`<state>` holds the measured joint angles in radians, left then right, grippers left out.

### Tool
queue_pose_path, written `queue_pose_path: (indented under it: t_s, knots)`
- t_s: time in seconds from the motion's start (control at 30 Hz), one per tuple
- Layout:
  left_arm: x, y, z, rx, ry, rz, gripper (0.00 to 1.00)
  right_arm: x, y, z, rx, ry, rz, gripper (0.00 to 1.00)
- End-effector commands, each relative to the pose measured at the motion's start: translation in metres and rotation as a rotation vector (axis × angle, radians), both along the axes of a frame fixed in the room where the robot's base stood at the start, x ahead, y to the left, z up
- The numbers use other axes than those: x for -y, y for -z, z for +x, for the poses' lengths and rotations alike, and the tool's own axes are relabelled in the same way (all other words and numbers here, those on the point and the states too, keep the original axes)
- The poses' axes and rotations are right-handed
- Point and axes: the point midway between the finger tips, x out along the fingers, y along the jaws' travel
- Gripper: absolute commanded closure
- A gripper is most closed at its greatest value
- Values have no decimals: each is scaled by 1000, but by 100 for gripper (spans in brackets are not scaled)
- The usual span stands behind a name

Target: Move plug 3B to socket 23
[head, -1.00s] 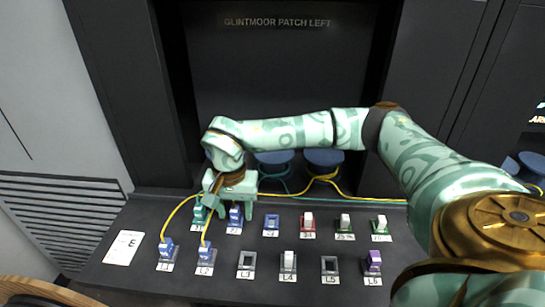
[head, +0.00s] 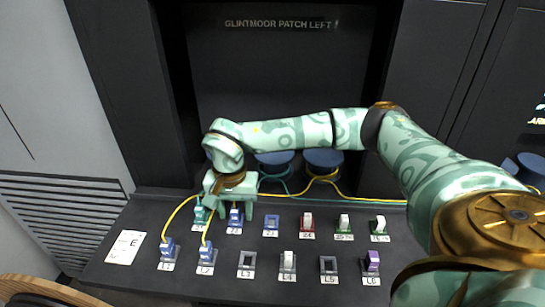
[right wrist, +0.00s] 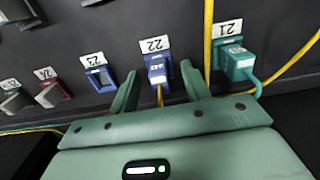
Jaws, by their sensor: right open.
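A blue plug (right wrist: 157,72) sits in the socket labelled 22, with a yellow cable running from it. Its small printed mark is too blurred to read for certain. It also shows in the head view (head: 235,214). My right gripper (right wrist: 160,70) is open, with one finger on each side of this blue plug and gaps visible between. In the head view my right gripper (head: 234,208) hangs over the back row's left end. Socket 23 (right wrist: 104,82) is an empty blue frame beside it, also in the head view (head: 271,220). My left gripper is out of view.
A teal plug (right wrist: 236,63) with a teal cable sits in socket 21, close to one finger. A yellow cable (right wrist: 208,40) passes between sockets 21 and 22. Red socket 24 (head: 307,219) holds a white-topped piece. The front row has blue plugs in L1 (head: 168,247) and L2 (head: 207,250).

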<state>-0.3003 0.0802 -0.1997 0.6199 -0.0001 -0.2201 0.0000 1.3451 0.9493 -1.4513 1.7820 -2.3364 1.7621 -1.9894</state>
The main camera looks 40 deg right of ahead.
Motion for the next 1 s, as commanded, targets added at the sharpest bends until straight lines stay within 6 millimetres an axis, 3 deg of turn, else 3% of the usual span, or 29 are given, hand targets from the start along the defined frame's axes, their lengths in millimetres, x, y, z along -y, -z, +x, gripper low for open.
queue_pose_path:
  t_s: [0.67, 0.83, 1.0]
  knots:
    - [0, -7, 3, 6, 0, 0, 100, 0, 0, 0, 0, 0, 0, 53]
    - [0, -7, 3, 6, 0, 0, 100, 0, 0, 0, 0, 0, 0, 100]
    - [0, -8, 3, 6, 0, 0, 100, 0, 0, 0, 0, 0, 0, 100]
